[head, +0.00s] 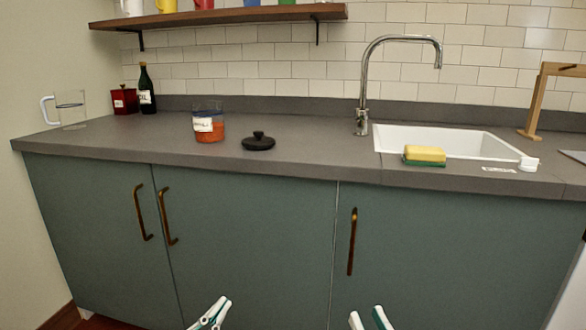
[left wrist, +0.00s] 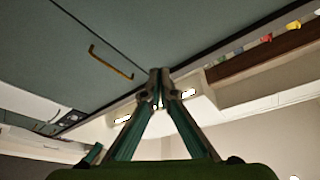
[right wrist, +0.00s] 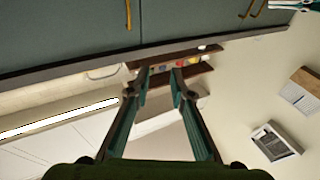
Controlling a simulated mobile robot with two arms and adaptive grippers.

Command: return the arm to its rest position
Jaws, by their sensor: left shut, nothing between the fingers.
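My left gripper (head: 213,312) shows at the bottom of the head view, low in front of the cabinet doors and away from the counter. Its fingertips meet in the left wrist view (left wrist: 160,76), with nothing between them. My right gripper (head: 369,319) is also at the bottom of the head view, further right. In the right wrist view its fingers (right wrist: 161,76) stand apart with an empty gap. Neither gripper touches anything.
The grey counter (head: 300,158) holds a labelled jar (head: 208,124), a black lid (head: 258,141), a dark bottle (head: 146,90), a red canister (head: 124,101), a glass pitcher (head: 70,108) and a sponge (head: 424,154) by the white sink (head: 450,140). Cabinet handles (head: 352,242) stick out.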

